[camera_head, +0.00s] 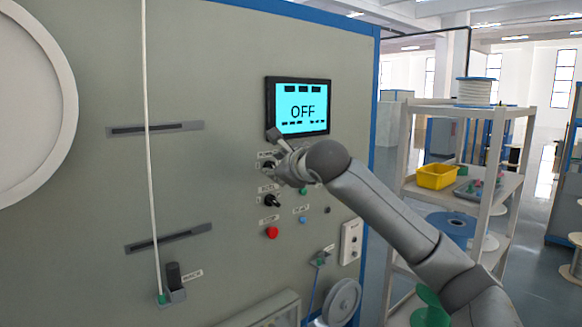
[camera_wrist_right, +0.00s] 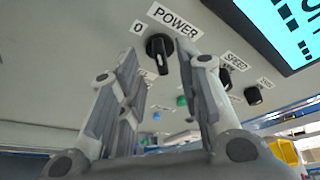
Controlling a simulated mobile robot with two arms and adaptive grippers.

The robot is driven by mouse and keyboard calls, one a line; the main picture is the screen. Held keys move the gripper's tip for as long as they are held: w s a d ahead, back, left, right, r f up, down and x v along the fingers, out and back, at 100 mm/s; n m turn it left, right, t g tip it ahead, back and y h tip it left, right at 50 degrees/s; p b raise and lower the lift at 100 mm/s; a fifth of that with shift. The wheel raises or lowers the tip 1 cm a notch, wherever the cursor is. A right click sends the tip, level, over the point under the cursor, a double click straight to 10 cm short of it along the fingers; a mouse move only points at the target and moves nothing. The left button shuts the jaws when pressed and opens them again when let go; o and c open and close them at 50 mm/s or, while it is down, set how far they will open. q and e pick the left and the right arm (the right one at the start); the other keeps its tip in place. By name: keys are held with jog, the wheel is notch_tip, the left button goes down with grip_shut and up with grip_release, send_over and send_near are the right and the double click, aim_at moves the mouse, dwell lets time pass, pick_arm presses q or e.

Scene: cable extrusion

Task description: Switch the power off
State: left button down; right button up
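The black POWER knob (camera_wrist_right: 159,48) sits on the grey panel under a POWER label, with a 0 mark at its left in the right wrist view. In the head view it is partly covered by my right gripper (camera_head: 274,150). The screen (camera_head: 303,107) above it reads OFF on cyan. In the right wrist view my right gripper (camera_wrist_right: 168,62) is open, its two fingers apart with the knob showing between their tips. I cannot tell whether a finger touches the knob. My left gripper is not in view.
Below are a SPEED knob (camera_head: 272,201), a red button (camera_head: 272,232), and green and blue buttons. A white cable (camera_head: 150,150) hangs at the left of the panel. A shelf with a yellow bin (camera_head: 437,176) stands at the right, behind my right arm.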

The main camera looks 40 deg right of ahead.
jog(key=v, duration=0.9)
jog(key=shift+s, duration=0.3)
